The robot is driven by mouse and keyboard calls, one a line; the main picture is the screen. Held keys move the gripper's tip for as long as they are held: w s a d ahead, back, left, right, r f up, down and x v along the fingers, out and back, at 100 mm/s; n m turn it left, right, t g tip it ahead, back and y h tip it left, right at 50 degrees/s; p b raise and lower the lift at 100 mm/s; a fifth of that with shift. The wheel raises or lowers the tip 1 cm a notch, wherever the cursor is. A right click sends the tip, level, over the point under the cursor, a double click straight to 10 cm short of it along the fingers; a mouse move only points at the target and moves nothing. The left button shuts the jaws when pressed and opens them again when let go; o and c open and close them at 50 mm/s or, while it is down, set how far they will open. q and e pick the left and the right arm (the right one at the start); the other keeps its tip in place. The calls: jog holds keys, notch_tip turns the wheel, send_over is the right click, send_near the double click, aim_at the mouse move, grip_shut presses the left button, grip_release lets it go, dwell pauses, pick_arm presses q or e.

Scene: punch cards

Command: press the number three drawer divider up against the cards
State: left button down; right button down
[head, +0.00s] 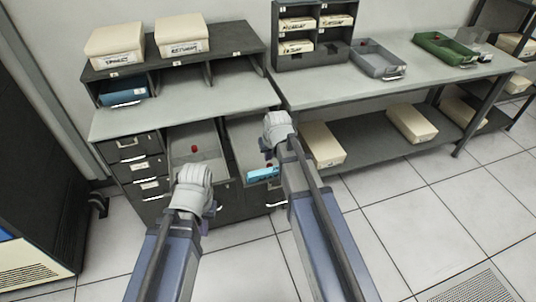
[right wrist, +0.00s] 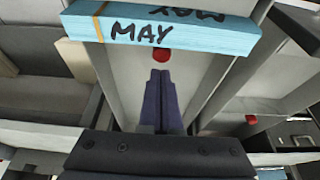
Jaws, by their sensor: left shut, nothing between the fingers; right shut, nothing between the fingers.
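Two drawers stand open in the grey cabinet. The right drawer (head: 243,135) holds a deck of blue cards (head: 263,174) near its front; the deck, marked MAY, also shows at the top of the right wrist view (right wrist: 200,36). A divider's red knob (right wrist: 161,56) shows just beyond my right fingertips, beside the deck; I cannot read a divider number. My right gripper (right wrist: 162,78) is shut and empty, pointing into this drawer. The left drawer (head: 193,134) has another red knob (head: 194,150) and no visible cards. My left gripper (head: 211,209) is shut and empty, in front of that drawer.
On the bench at right are a grey tray (head: 378,62) and a green tray (head: 445,47). The floor in front is clear.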

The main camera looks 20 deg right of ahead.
aim_at(270, 166)
jog(key=shift+p+v, duration=2.2)
jog(key=shift+v, duration=0.5)
jog(key=shift+f, duration=0.1)
